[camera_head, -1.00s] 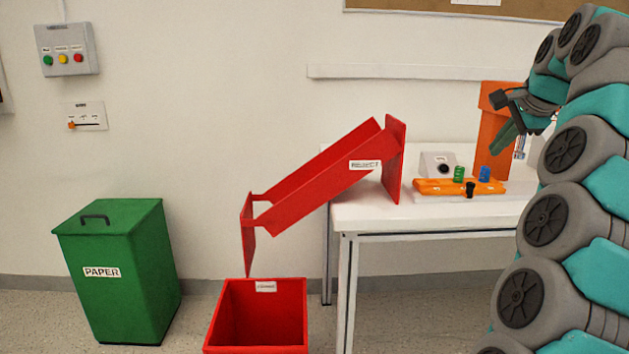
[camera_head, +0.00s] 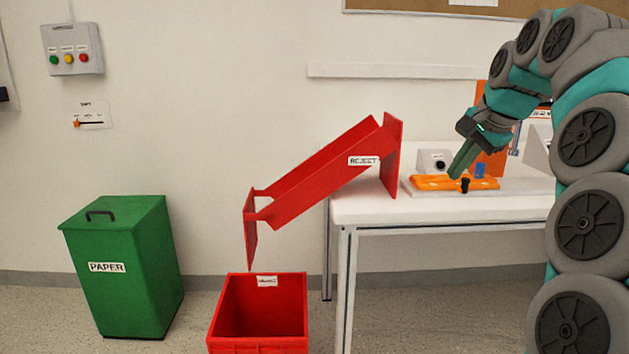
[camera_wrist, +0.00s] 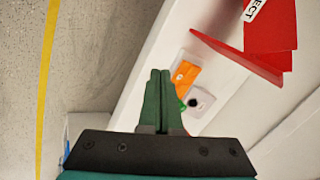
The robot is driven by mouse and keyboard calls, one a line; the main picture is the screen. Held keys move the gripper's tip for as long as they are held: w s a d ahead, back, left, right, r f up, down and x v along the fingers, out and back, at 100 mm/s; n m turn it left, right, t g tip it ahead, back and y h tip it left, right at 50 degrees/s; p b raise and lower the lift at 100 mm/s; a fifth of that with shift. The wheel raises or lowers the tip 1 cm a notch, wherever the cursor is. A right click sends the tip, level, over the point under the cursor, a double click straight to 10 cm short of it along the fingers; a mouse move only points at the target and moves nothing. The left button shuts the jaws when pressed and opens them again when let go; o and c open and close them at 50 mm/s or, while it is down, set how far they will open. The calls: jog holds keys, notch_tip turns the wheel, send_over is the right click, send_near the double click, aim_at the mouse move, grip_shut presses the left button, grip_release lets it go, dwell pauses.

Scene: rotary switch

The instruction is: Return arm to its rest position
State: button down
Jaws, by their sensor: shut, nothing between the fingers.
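My gripper (camera_head: 457,173) hangs from the arm at the right of the head view, pointing down and left over the table. Its dark green fingers are together with nothing between them, and they also show shut in the wrist view (camera_wrist: 159,73). In the head view the fingertips overlap the orange tray (camera_head: 427,184); I cannot tell how high above it they are. A small light box with a black rotary knob (camera_head: 434,161) stands just left of the fingers. The box also shows in the wrist view (camera_wrist: 202,107), right of the fingers.
The white table (camera_head: 385,209) carries a red REJECT chute (camera_head: 325,177) sloping down to a red bin (camera_head: 257,338). A blue piece (camera_head: 480,171) and a black piece (camera_head: 464,186) are at the tray. A green PAPER bin (camera_head: 130,285) stands at the left. Open floor lies between the bins.

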jog(key=s+a+f+n+g, duration=0.4)
jog(key=s+a+f+n, duration=0.4)
jog(key=s+a+f, duration=0.65)
jog(key=s+f+n+g, duration=0.1)
jog(key=s+f, duration=0.4)
jog(key=s, duration=0.3)
jog(key=s+d+f+n+g+h, duration=0.1)
jog(key=s+f+n, duration=0.1)
jog(key=s+f, duration=0.4)
jog(key=s+f+n+g, duration=0.1)
jog(key=s+f, duration=0.5)
jog(key=s, duration=0.6)
jog(key=shift+d+n+g, duration=0.3)
jog(key=shift+g, duration=0.3)
